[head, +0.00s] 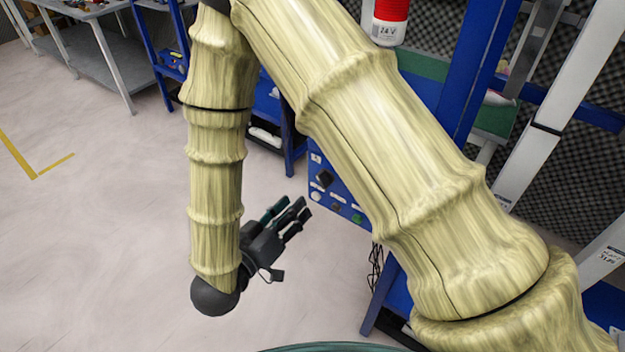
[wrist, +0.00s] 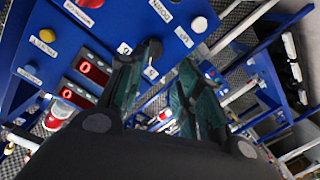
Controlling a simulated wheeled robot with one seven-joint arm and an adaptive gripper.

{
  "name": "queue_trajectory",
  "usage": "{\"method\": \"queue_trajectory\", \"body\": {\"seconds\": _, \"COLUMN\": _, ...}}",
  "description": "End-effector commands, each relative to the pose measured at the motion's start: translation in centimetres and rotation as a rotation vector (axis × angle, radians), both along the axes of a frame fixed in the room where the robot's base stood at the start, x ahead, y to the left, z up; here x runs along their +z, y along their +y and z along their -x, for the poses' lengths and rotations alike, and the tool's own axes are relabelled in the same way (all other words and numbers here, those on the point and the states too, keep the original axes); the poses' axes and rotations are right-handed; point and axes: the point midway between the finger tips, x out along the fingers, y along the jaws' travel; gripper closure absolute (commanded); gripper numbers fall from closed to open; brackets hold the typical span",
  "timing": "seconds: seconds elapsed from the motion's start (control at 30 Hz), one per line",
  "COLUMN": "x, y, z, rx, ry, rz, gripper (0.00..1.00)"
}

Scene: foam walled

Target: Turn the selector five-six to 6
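The selector five-six is most likely the dark knob (wrist: 152,50) on the blue panel (wrist: 110,22) in the wrist view. Two small white labels, apparently 6 (wrist: 124,48) and 5 (wrist: 150,72), sit beside it. Its pointing direction cannot be made out. A black knob (head: 325,178) also shows on the panel in the head view. My gripper (head: 292,211) faces the panel with its fingers apart and nothing held. In the wrist view the fingers (wrist: 160,80) stand apart below the knob, partly covering it. Whether they touch it cannot be told.
Around the knob are a white button (wrist: 199,24), a yellow button (wrist: 47,35), a blue button (wrist: 30,70) and red displays (wrist: 85,67). A blue frame post (head: 468,75) stands behind my arm. The floor left of my gripper (head: 90,240) is clear.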

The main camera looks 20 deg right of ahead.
Motion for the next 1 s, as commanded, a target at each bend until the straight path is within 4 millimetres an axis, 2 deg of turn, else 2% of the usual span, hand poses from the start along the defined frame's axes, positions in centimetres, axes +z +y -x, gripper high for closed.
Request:
{"method": "queue_trajectory", "body": {"seconds": 0.13, "x": 1.2, "y": 0.8, "z": 0.8, "rx": -0.034, "ry": -0.021, "rz": 0.054, "gripper": 0.66}}
{"method": "queue_trajectory", "body": {"seconds": 0.27, "x": 1.6, "y": 0.5, "z": 0.6, "rx": -0.041, "ry": -0.023, "rz": 0.067, "gripper": 0.66}}
{"method": "queue_trajectory", "body": {"seconds": 0.8, "x": 1.6, "y": -5.8, "z": -4.2, "rx": -0.042, "ry": -0.022, "rz": 0.063, "gripper": 0.66}}
{"method": "queue_trajectory", "body": {"seconds": 1.0, "x": 1.6, "y": -7.2, "z": -5.3, "rx": -0.040, "ry": -0.023, "rz": 0.063, "gripper": 0.66}}
